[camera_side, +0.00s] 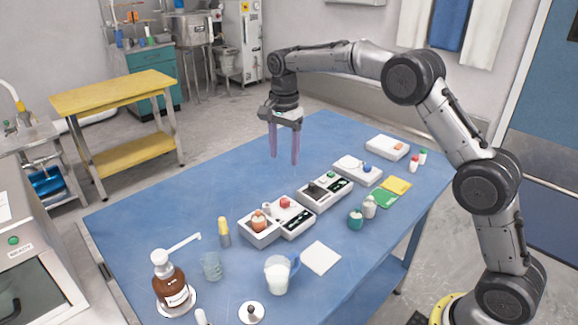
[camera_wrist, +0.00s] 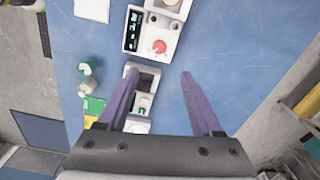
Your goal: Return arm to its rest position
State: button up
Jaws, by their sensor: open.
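My gripper (camera_side: 285,160) hangs pointing down in the air above the far part of the blue table (camera_side: 180,215) in the side view. Its two purple fingers are spread with nothing between them. In the wrist view my gripper (camera_wrist: 153,78) shows both fingers apart over the table, with a white device partly behind the left finger. My arm reaches over from the right and is bent at the elbow. The bean grinder cannot be told for sure among the white devices.
A row of white devices (camera_side: 325,192) runs across the table. In front stand a brown pump bottle (camera_side: 170,287), a glass beaker (camera_side: 211,267) and a white-filled jug (camera_side: 279,275). Small bottles (camera_side: 369,207) and green and yellow pads (camera_side: 396,186) lie right. The table's left-back area is clear.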

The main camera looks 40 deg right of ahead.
jog(key=s+a+r+n+t, duration=0.1)
jog(key=s+r, duration=0.4)
jog(key=r, duration=0.3)
jog(key=s+r+t, duration=0.2)
jog(key=s+r, duration=0.3)
jog(key=r, duration=0.2)
jog(key=s+r+n+t, duration=0.2)
jog(key=s+n, duration=0.2)
jog(key=s, duration=1)
jog(key=s+a+f+n, duration=0.1)
jog(key=s+f+n, duration=1)
jog(key=s, duration=0.2)
jog(key=shift+f, duration=0.15)
